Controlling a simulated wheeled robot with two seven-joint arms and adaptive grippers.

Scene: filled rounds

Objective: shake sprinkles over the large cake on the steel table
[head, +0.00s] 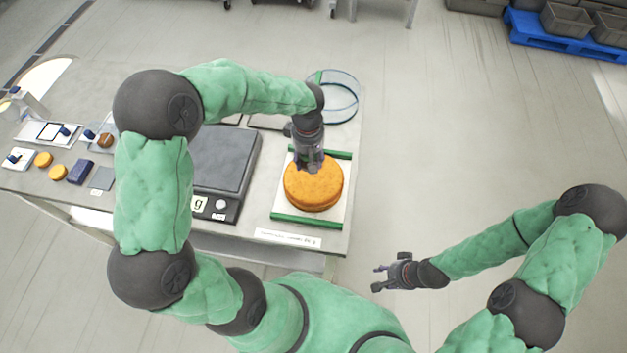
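The large cake (315,190) is a round golden-brown cake on a white board (281,205) with green strips, near the right end of the steel table (347,192). My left gripper (308,168) points down over the cake's far edge, seen from above. Its fingers are small and dark, so I cannot tell whether they hold anything or touch the cake. I cannot make out a sprinkle shaker. My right gripper (377,279) is off the table's front right, over the floor, with its fingers apart and nothing between them.
A grey scale (222,158) stands left of the cake. A clear round hoop (338,96) stands behind it. Small cakes (44,159) and a dark blue block (80,172) lie at the table's left. Crates on a blue pallet (545,40) are at the far right; the floor between is clear.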

